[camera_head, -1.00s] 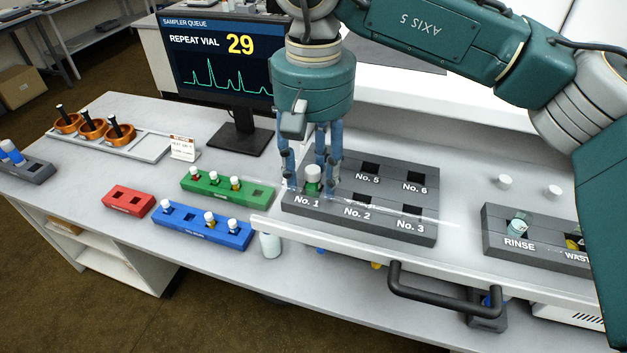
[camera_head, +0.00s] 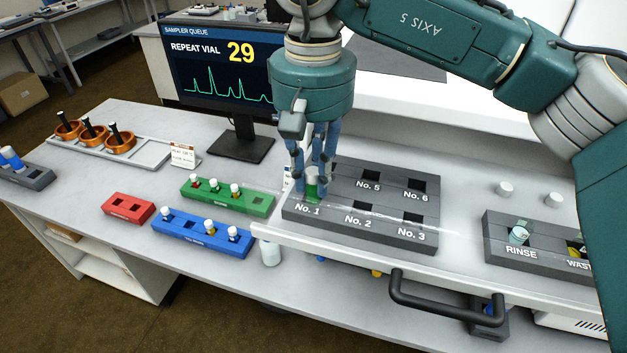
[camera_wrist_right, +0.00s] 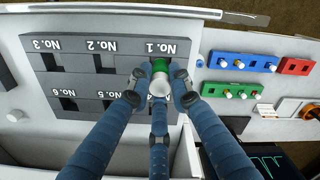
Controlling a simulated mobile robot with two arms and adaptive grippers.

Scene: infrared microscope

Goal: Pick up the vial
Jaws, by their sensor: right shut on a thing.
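The vial (camera_head: 312,188) with a green band stands upright at the No. 1 position of the grey sampler tray (camera_head: 300,221). Its white cap (camera_wrist_right: 159,86) and green band show in the right wrist view. My right gripper (camera_head: 313,180) comes down from above with its blue fingers closed around the vial's top. In the right wrist view the fingertips (camera_wrist_right: 160,80) press on the vial from several sides. The vial's lower part is hidden in the slot. My left gripper is not in view.
Slots No. 2, 3, 5 and 6 look empty. A clear front ledge and black handle (camera_head: 447,306) lie before the tray. A rinse and waste rack (camera_head: 500,222) stands right; green (camera_head: 262,202) and blue (camera_head: 240,250) racks with vials stand left. A monitor (camera_head: 222,65) stands behind.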

